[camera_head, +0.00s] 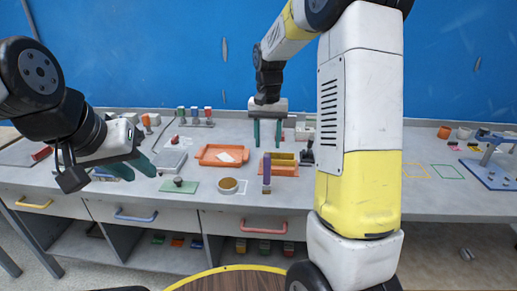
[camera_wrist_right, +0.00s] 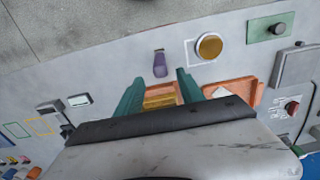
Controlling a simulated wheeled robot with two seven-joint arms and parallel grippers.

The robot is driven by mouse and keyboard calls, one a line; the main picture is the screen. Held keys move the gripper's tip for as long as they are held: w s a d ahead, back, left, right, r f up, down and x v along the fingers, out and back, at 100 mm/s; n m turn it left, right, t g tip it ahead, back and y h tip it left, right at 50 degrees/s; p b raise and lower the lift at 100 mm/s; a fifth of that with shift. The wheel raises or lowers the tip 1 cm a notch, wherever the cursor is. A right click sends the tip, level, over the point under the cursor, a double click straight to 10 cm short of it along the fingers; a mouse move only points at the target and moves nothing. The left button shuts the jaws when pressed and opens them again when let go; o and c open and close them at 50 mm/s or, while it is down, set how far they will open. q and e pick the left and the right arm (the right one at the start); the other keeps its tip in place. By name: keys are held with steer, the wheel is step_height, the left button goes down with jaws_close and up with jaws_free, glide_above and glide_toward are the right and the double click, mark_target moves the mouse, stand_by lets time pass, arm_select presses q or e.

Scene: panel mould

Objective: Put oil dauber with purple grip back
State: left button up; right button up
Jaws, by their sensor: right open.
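My right gripper (camera_head: 267,143) is open and empty, pointing down behind and above the dauber.
An orange tray with a golden block (camera_head: 291,170) lies beside the dauber. Another orange tray (camera_head: 206,153) holds a white sheet. A round golden-topped pot (camera_head: 229,186) and a green plate with a dark knob (camera_head: 179,185) stand at the front.

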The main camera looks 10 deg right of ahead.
steer(key=shift+r, duration=0.85)
steer(key=s+a+r+n+t+y, duration=0.1)
steer(key=s+r+n+t, duration=0.1)
steer(key=s, duration=1)
steer(key=s+a+r+n+t+y, duration=0.1)
steer(key=s+r+t, duration=0.3)
steer(key=s, duration=0.8)
step_height(320, 180, up, 2)
steer(key=shift+n, duration=0.4)
